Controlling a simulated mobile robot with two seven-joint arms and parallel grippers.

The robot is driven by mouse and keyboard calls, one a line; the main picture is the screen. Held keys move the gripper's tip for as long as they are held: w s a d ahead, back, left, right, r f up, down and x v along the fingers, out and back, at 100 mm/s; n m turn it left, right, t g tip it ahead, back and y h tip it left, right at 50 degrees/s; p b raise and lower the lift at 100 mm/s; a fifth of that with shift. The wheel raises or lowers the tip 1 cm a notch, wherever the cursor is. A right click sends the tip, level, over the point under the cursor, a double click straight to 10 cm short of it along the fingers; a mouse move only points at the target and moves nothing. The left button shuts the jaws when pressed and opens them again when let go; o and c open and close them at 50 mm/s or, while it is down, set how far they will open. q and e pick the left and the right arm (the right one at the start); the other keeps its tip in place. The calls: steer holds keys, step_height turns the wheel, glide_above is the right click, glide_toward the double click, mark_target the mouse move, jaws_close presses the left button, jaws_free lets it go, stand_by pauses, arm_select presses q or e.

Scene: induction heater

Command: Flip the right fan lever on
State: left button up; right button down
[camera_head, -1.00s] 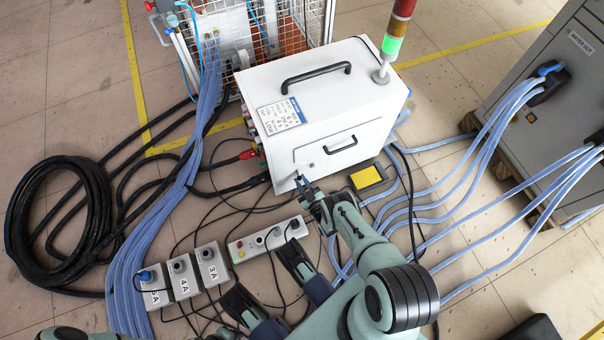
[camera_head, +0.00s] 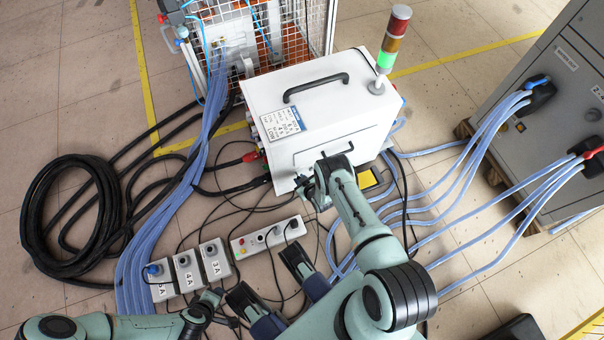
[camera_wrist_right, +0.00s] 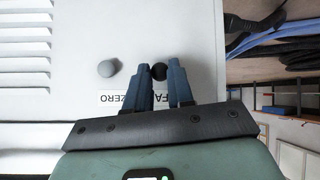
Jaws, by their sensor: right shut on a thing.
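The white heater box (camera_head: 325,106) stands on the floor in the middle of the head view. My right gripper (camera_head: 303,188) is at the low front left part of its front face. In the right wrist view, my right gripper (camera_wrist_right: 160,80) is shut on a small dark round-ended lever (camera_wrist_right: 159,71), between the fingertips. A grey round knob (camera_wrist_right: 107,67) is left of the fingers, apart from them. An upside-down label (camera_wrist_right: 120,98) is partly hidden by the fingers. In the head view the gripper hides the lever. My left gripper (camera_head: 207,299) is low, near the bottom edge; its jaws are unclear.
A signal tower (camera_head: 393,40) with a green light stands on the box. Grey switch boxes (camera_head: 187,270), a white strip (camera_head: 268,237), a yellow pedal (camera_head: 366,179) and blue hoses (camera_head: 470,150) lie around it. A grey cabinet (camera_head: 560,110) is at the right.

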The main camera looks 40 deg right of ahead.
steer(key=shift+w+r+g+y, duration=0.1)
steer(key=shift+r+g+y, duration=0.2)
steer(key=shift+g, duration=0.5)
steer(key=c, duration=1)
jaws_free()
arm_select(q)
steer(key=s+d+r+g+h+p, duration=0.1)
steer(key=s+d+r+g+p, duration=0.1)
steer(key=s+r+p, duration=0.3)
steer(key=s+d+r, duration=0.1)
steer(key=s, duration=0.2)
steer(key=shift+d+m+g, duration=0.3)
steer(key=shift+d, duration=0.1)
arm_select(e)
steer(key=v, duration=1.3)
steer(key=shift+r, duration=0.3)
